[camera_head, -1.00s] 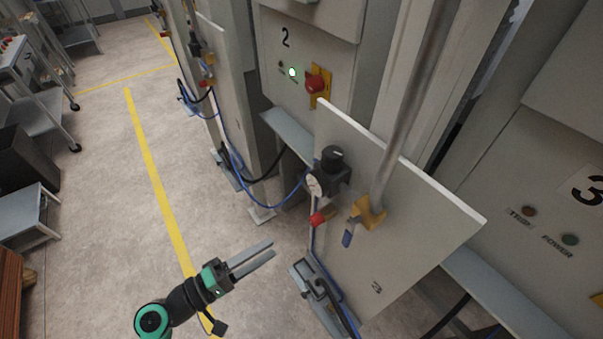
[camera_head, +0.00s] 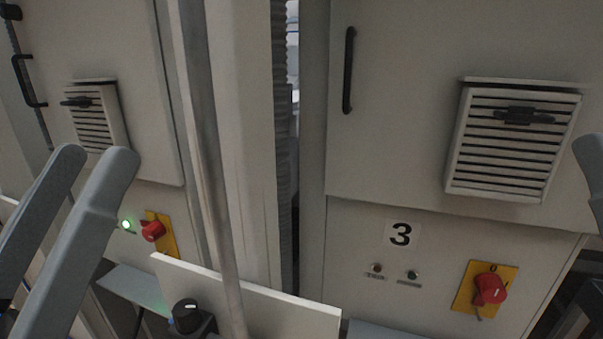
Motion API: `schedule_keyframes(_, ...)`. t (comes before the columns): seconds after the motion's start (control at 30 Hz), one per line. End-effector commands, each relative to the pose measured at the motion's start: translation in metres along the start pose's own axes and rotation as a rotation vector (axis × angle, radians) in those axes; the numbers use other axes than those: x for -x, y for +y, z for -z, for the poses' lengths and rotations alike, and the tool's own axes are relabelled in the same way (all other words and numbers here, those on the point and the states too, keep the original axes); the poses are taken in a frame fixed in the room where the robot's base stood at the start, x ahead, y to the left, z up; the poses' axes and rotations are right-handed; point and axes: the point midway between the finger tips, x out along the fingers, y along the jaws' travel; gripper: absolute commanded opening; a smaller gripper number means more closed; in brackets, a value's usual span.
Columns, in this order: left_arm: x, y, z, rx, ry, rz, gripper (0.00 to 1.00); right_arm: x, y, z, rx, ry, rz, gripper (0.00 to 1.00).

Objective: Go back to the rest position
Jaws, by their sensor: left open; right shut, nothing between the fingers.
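My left gripper (camera_head: 95,156) is large and close to the camera at the lower left. Its two grey fingers point up and stand apart, with nothing between them. My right gripper (camera_head: 590,160) shows only as a grey finger part at the right edge; the rest of it is out of frame. Neither gripper holds anything that I can see.
Cabinet 3 (camera_head: 365,235) stands ahead with a vent (camera_head: 510,150) and a red switch (camera_head: 490,288). Another cabinet (camera_head: 100,35) has a lit green lamp (camera_head: 127,225). A metal pole (camera_head: 205,150) and white panel (camera_head: 285,310) stand in front. The floor is hidden.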

Motion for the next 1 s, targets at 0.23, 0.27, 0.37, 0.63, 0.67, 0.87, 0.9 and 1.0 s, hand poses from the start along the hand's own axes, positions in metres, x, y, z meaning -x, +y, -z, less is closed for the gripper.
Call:
schedule_keyframes(0.23,-0.041,-0.030,0.077,-0.299,0.067,0.176,0.64,-0.051,0.000,0.048,0.000,0.002,0.000,0.00)
schedule_keyframes(0.27,-0.049,-0.029,0.085,-0.298,0.067,0.176,0.64,-0.059,0.000,0.055,0.000,0.002,0.000,0.00)
schedule_keyframes(0.37,-0.077,-0.026,0.114,-0.297,0.065,0.176,0.64,-0.090,0.000,0.083,0.000,0.001,0.000,0.00)
schedule_keyframes(0.63,-0.167,-0.017,0.205,-0.295,0.064,0.176,0.64,-0.185,0.001,0.170,0.000,0.000,0.000,0.00)
schedule_keyframes(0.67,-0.176,-0.016,0.214,-0.295,0.064,0.176,0.64,-0.194,0.001,0.179,0.000,0.000,0.000,0.00)
schedule_keyframes(0.87,-0.214,-0.011,0.253,-0.294,0.063,0.176,0.64,-0.234,0.001,0.216,0.000,0.000,0.000,0.00)
schedule_keyframes(0.9,-0.217,-0.011,0.256,-0.294,0.063,0.176,0.64,-0.237,0.001,0.219,0.000,0.000,0.000,0.00)
schedule_keyframes(1.0,-0.218,-0.011,0.257,-0.294,0.063,0.176,0.64,-0.238,0.001,0.220,0.000,0.000,0.000,0.00)
